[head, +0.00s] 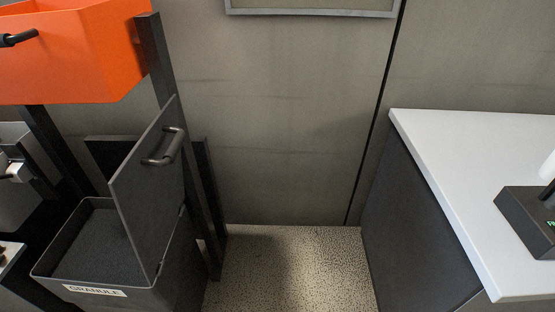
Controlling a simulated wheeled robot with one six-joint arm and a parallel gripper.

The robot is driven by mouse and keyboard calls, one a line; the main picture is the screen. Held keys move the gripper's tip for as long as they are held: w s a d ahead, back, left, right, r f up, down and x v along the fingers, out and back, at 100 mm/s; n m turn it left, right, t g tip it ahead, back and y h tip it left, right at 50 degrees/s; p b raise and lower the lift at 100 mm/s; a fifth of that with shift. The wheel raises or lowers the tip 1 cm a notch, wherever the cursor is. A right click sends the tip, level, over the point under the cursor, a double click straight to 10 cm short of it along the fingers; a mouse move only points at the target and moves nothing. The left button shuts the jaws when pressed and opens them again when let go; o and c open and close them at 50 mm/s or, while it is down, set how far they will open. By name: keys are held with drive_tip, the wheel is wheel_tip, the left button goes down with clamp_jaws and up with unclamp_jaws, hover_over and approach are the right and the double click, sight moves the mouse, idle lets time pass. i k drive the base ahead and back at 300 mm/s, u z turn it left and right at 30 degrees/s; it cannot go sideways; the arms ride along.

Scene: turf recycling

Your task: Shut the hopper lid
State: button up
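The hopper (185,262) is a dark grey open-topped bin at the lower left of the head view, with a white label reading "GRANULE" (95,290) on its front. Its flat grey lid (140,190) stands up, tilted, along the bin's right side, where a hinge shows. A dark bar handle (165,148) is on the lid's face near the upper edge. The hopper's mouth is open and dark grey inside. My gripper is not in view.
An orange bin (85,55) with a black handle is above the hopper, at the upper left. Dark frame posts (155,58) stand behind the lid. A white-topped counter (470,190) is at the right, bearing a dark box (530,222). Speckled floor (290,265) lies clear between.

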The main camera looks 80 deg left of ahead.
sight(147, 190)
drive_tip(key=u, duration=3.7)
drive_tip(key=k, duration=1.05)
drive_tip(key=z, duration=0.75)
drive_tip(key=i, duration=1.3)
drive_tip(key=u, duration=0.35)
